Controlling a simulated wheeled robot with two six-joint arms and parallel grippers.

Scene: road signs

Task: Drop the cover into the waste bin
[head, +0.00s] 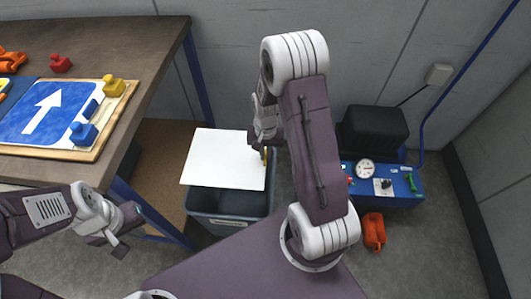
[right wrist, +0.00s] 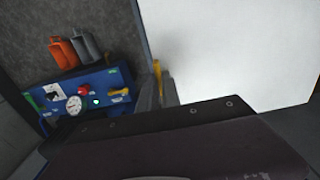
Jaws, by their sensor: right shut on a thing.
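The cover (head: 222,158) is a flat white sheet, held above the dark grey waste bin (head: 228,205) and hiding most of its opening. The cover also fills the upper right of the right wrist view (right wrist: 230,50). My right gripper (head: 265,152) is shut on the cover's right edge, at a small yellow part (right wrist: 157,72). The bin's front rim and part of its dark inside show below the cover. My left gripper (head: 128,234) is empty beside the workbench, left of the bin, with its fingers apart.
The workbench (head: 100,35) at left holds a blue arrow sign (head: 45,112) on a board with yellow and blue blocks. A blue machine (head: 385,185) with a gauge stands at right, with an orange canister (head: 373,232) on the floor. A wall closes the back.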

